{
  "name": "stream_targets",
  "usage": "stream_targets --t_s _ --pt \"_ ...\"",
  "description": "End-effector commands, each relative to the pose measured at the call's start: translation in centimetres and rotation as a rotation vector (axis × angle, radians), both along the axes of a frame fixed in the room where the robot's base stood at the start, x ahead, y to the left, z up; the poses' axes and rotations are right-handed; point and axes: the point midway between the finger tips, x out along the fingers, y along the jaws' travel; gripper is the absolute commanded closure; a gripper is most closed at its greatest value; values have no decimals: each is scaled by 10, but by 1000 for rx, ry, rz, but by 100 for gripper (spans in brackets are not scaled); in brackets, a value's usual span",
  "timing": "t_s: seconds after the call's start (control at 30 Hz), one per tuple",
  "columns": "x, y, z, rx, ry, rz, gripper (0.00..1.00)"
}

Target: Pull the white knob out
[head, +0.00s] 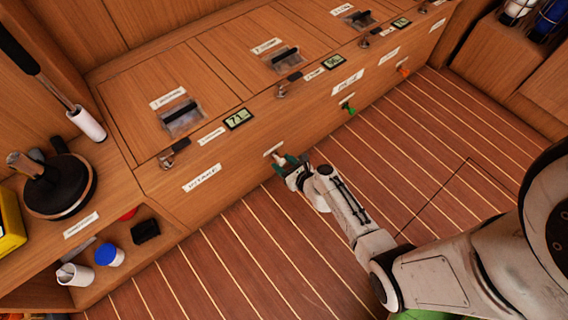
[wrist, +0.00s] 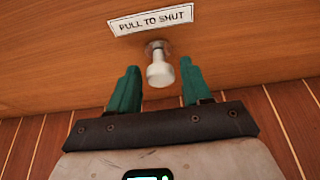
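The white knob (wrist: 160,72) sticks out from the wooden locker front, below a label reading "PULL TO SHUT" (wrist: 151,19) in the wrist view. My gripper (wrist: 158,84) is open, with one green finger on each side of the knob and a visible gap to each. In the head view my gripper (head: 291,168) is at the locker front (head: 230,172), under a small label (head: 274,149); the knob is hard to make out there, being small and close to the fingers.
A green knob (head: 350,109) and an orange knob (head: 403,71) sit farther right along the same front. Latches and small displays line the top edge. An open shelf at left holds a mug (head: 75,274) and a blue-lidded jar (head: 109,256).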

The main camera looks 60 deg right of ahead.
Motion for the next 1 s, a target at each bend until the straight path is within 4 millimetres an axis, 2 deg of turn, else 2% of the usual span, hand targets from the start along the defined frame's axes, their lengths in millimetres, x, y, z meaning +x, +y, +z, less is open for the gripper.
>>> stream_targets --t_s 0.03,0.5,0.8,1.0 --pt "0 0 0 0 0 0 57" --pt "0 0 0 0 0 0 100" --pt "-3 1 0 0 1 0 100" --pt "-34 10 -1 1 3 -1 100"
